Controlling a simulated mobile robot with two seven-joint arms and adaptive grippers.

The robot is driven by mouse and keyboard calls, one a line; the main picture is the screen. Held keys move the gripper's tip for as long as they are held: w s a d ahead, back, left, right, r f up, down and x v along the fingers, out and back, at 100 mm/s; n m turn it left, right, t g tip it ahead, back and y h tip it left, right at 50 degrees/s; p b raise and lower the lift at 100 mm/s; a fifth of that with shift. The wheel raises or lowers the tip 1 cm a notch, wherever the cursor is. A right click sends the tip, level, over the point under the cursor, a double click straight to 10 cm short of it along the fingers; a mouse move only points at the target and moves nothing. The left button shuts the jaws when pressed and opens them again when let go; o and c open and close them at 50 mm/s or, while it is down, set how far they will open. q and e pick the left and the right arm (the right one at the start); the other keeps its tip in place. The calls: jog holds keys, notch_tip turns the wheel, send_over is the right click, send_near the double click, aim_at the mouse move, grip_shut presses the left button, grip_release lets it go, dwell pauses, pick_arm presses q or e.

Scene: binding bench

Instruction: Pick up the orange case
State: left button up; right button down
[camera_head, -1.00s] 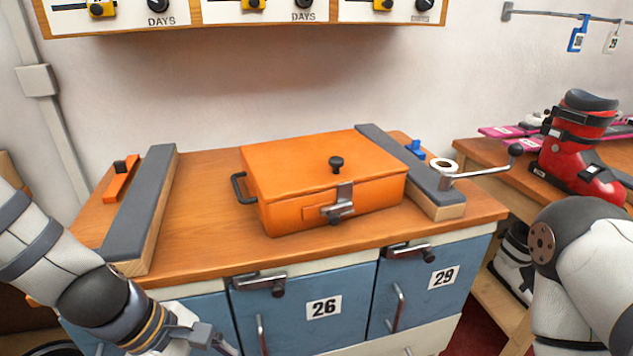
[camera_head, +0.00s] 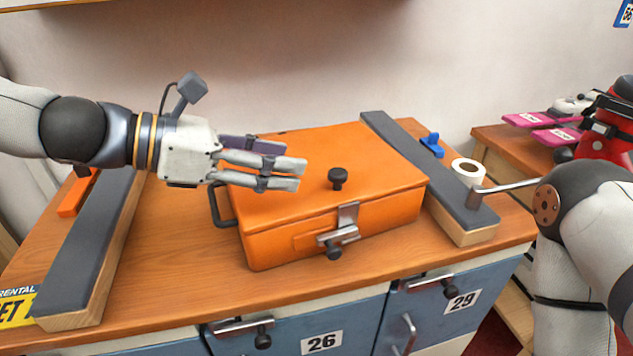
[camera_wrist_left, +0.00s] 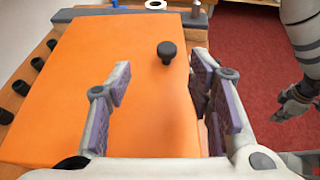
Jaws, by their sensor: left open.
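The orange case (camera_head: 320,185) lies shut on the wooden bench, with a dark side handle (camera_head: 217,205), a black lid knob (camera_head: 338,178) and a metal front latch (camera_head: 340,235). My left gripper (camera_head: 286,163) is open and empty above the left part of its lid, fingers pointing right. In the left wrist view the case (camera_wrist_left: 150,125) lies beneath the spread fingers (camera_wrist_left: 165,85), with the knob (camera_wrist_left: 167,52) beyond them. My right gripper (camera_wrist_left: 292,103) shows small at the right of the wrist view; its jaw state is unclear.
Grey-topped rails (camera_head: 85,240) and (camera_head: 425,165) flank the case. A red boot (camera_head: 605,130) stands on the right-hand bench.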

aim_at(333, 173)
pick_arm(q)
jog(key=x, duration=0.2)
jog(key=b+x, duration=0.1)
jog(key=x, duration=0.2)
jog(key=s+f+b+x, duration=0.1)
jog(key=x, duration=0.2)
jog(key=shift+d, duration=0.2)
jog(key=shift+d+r, duration=0.1)
jog(key=shift+r, duration=0.15)
grip_shut()
jog(key=shift+r, duration=0.25)
pick_arm(e)
jog(key=shift+g, duration=0.7)
jog(key=s+f, duration=0.3)
jog(key=s, duration=0.1)
jog(key=shift+f, duration=0.2)
